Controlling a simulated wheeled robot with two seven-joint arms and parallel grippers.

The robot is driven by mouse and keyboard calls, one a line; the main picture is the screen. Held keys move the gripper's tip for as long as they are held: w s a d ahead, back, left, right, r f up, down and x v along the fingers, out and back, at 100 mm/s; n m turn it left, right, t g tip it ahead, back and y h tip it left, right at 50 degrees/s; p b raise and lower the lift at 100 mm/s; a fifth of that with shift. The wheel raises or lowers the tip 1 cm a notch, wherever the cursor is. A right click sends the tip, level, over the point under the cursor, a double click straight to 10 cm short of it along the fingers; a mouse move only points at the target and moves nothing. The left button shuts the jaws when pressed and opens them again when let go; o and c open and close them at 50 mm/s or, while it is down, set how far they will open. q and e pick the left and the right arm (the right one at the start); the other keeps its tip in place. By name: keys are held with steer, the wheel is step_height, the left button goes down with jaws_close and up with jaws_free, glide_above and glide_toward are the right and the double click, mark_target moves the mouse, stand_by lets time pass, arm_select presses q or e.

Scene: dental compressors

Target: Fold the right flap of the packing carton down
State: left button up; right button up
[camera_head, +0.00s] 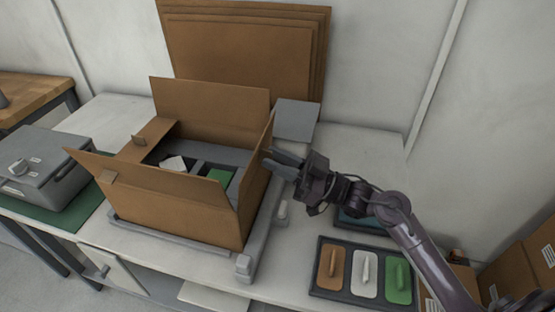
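The brown packing carton (185,214) stands open on the table. Its right flap (257,150) stands up from the right side, seen nearly edge-on. The back flap (212,106) is upright, the front flap (150,181) leans outward toward me, and the left flap (147,138) lies roughly level, inward over the opening. My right gripper (268,159) is at the outer, right side of the right flap, fingers pointing left at it. I cannot tell whether they touch it or how far apart they are. My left gripper is out of view.
The carton sits on a grey frame (255,246). Inside are dark dividers, a white item (173,163) and a green item (220,176). A dark tray (321,284) with coloured pieces lies at front right. A grey case (42,168) stands left; cardboard sheets (245,45) lean behind.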

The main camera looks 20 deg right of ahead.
steer(key=shift+a, duration=0.1)
jaws_close()
stand_by(1.4)
